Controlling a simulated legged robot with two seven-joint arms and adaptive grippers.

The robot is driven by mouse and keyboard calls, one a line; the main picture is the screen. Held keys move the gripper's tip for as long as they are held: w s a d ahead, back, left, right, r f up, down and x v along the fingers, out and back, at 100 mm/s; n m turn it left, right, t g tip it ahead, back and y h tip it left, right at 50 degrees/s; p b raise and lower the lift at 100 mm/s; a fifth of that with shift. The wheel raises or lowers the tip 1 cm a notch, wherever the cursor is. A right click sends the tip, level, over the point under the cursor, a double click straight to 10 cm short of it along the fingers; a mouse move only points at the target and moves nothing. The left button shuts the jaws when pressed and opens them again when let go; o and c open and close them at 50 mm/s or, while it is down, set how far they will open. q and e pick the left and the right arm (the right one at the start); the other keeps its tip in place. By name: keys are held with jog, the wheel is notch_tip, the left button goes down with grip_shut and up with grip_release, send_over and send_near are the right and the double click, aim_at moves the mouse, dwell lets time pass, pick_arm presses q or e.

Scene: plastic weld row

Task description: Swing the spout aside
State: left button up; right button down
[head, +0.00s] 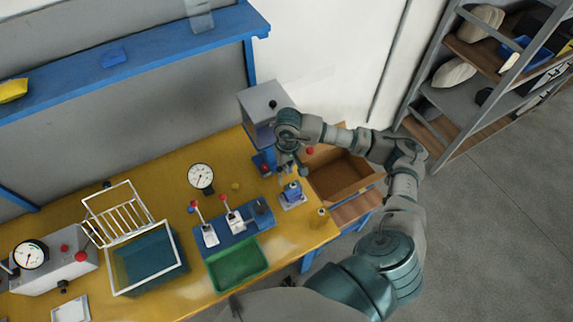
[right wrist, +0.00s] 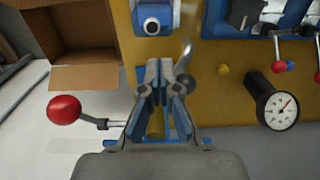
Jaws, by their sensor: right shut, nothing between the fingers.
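My right gripper (head: 291,166) is over the right end of the yellow bench, in front of a grey-topped machine (head: 262,101) on a blue column. It is shut and empty; its closed fingers also show in the right wrist view (right wrist: 165,75). A curved silver piece (right wrist: 187,54), which looks like the spout, stands just right of the fingertips. I cannot tell whether they touch. A red-ball lever (right wrist: 64,110) sticks out to the left of the fingers. In the head view my arm hides much of the machine's front and the spout. My left gripper is out of view.
A small blue device (head: 291,194) stands just in front of the gripper. An open cardboard box (head: 340,177) is at the right. Dial gauge (head: 201,177), levers on a blue base (head: 236,222), green tray (head: 238,265) and wire-lidded basket (head: 146,265) fill the bench leftward.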

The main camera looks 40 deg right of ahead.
aim_at(278, 168)
jog(key=shift+a, duration=0.15)
jog(key=shift+w+a, duration=0.15)
jog(key=shift+a, duration=0.15)
jog(key=shift+a+b, duration=0.15)
jog(key=shift+b, duration=0.15)
jog(key=shift+w+a, duration=0.2)
jog(key=shift+a, duration=0.15)
dwell(0.3)
jog(key=shift+a+b, duration=0.1)
jog(key=shift+b, duration=0.2)
jog(key=shift+w+a, duration=0.3)
jog(key=shift+a, duration=0.1)
jog(key=shift+b, duration=0.3)
